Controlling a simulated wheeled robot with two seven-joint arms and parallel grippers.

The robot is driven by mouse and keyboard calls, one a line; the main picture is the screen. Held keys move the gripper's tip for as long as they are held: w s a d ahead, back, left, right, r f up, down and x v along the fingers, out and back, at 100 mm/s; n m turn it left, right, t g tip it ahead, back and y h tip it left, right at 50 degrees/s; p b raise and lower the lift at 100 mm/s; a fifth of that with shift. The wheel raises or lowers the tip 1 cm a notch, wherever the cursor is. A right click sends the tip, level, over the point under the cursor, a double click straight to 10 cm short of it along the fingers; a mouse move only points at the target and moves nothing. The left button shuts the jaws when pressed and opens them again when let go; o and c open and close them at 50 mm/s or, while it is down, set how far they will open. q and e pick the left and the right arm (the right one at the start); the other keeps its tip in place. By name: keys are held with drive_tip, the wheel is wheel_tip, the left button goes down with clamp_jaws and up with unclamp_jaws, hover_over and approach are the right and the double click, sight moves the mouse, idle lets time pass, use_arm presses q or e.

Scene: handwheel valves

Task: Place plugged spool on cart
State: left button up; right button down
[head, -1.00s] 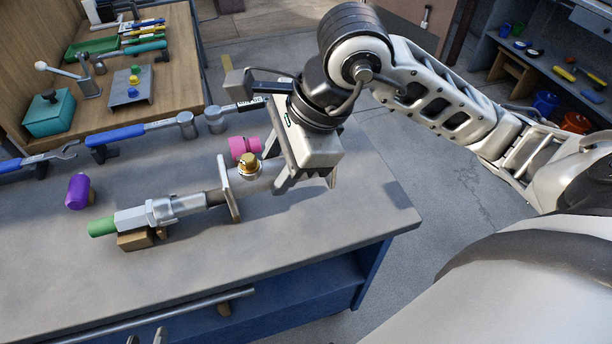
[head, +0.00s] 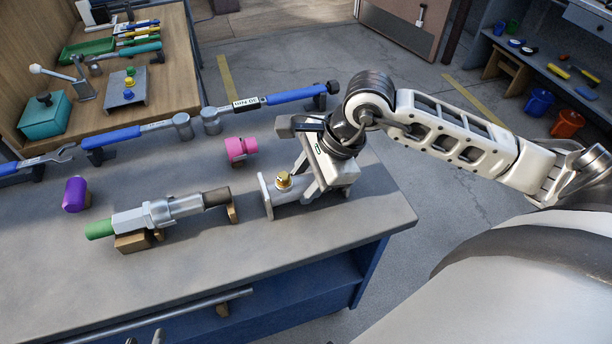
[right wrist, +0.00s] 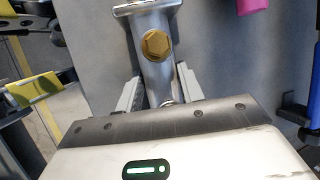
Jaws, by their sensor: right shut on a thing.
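The plugged spool (head: 267,197) is a short grey metal pipe with a square flange at its left end and a brass hex plug on top. My right gripper (head: 317,190) is shut around its right part; the fingers lie along both sides in the right wrist view (right wrist: 157,88). I cannot tell whether the spool touches the grey top below. This top, on a blue frame with a metal bar in front, may be the cart (head: 330,235). Two small grey tips at the bottom edge look like my left gripper (head: 145,338), apart and empty.
A metal pipe assembly with a green end (head: 158,213) lies on wooden blocks left of the spool. A pink cylinder (head: 240,149) is behind, a purple one (head: 75,194) at left. Blue-handled wrenches (head: 140,130) line the back. The top's front right is clear.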

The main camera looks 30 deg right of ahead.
drive_tip(key=c, duration=1.3)
unclamp_jaws()
drive_tip(key=shift+f, duration=0.1)
drive_tip(key=o, duration=0.4)
drive_tip(key=shift+r, duration=0.2)
drive_tip(key=v, duration=1.2)
drive_tip(key=shift+s+f, duration=0.1)
drive_tip(key=shift+f, duration=0.05)
